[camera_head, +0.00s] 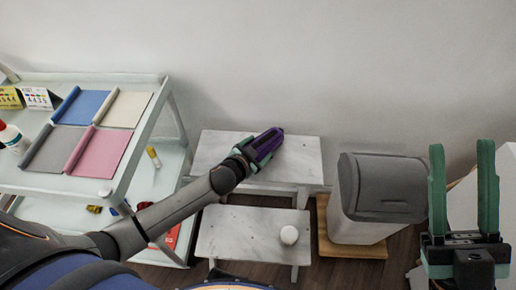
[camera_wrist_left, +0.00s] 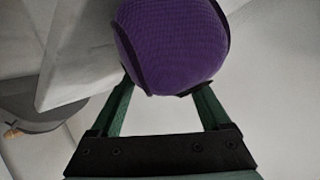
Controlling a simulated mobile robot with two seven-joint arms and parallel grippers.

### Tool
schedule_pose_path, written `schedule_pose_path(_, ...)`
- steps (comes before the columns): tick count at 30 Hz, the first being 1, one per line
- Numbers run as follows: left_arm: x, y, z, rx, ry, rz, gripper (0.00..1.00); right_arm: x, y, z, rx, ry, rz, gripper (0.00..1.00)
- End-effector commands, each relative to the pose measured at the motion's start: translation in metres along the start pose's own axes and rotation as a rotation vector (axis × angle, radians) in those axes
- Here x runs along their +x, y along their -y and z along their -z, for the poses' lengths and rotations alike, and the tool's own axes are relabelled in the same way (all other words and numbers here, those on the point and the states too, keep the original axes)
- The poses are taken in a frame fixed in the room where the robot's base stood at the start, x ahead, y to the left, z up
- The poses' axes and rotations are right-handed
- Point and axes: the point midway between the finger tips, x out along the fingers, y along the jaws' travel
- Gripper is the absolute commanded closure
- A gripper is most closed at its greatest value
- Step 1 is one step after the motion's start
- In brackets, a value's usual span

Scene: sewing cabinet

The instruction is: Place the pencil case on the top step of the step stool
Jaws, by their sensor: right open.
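The step stool has a pale marbled top step (camera_head: 300,158) against the wall and a lower step (camera_head: 235,238) in front. The purple pencil case (camera_head: 268,143) is at the top step, over its middle; I cannot tell whether it rests on the surface. My left gripper (camera_head: 255,150) is around the case, and its green fingers show at both sides of the purple fabric (camera_wrist_left: 172,40) in the left wrist view, closed on it. The fingertips are partly hidden by the case. My right gripper (camera_head: 462,150) is open and empty at the right, away from the stool.
A grey-lidded bin (camera_head: 385,187) stands right of the stool on a wooden base (camera_head: 348,247). A shelf cart (camera_head: 140,90) with colored fabric pieces (camera_head: 100,152) is at the left, under and beside my left arm.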

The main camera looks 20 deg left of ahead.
Motion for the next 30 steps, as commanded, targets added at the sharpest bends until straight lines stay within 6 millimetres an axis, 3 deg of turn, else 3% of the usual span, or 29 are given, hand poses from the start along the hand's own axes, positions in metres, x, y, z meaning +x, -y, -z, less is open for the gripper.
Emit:
schedule_pose_path(5, 0.0, 0.0, 0.0, 0.0, 0.001, 0.0, 0.0, 0.0, 0.0, 0.0, 0.001, 0.001, 0.0, 0.56)
schedule_pose_path(16, -0.007, 0.0, 0.001, 0.0, 0.0, -0.001, 0.0, 0.002, -0.001, -0.002, 0.006, 0.019, -0.002, 0.56)
schedule_pose_path(23, -0.036, 0.0, 0.002, 0.0, 0.001, -0.001, 0.0, -0.01, 0.002, -0.055, 0.064, 0.245, -0.019, 0.56)
schedule_pose_path(30, -0.069, 0.0, 0.001, 0.001, 0.002, -0.001, 0.0, -0.035, 0.011, -0.108, 0.136, 0.488, -0.03, 0.56)
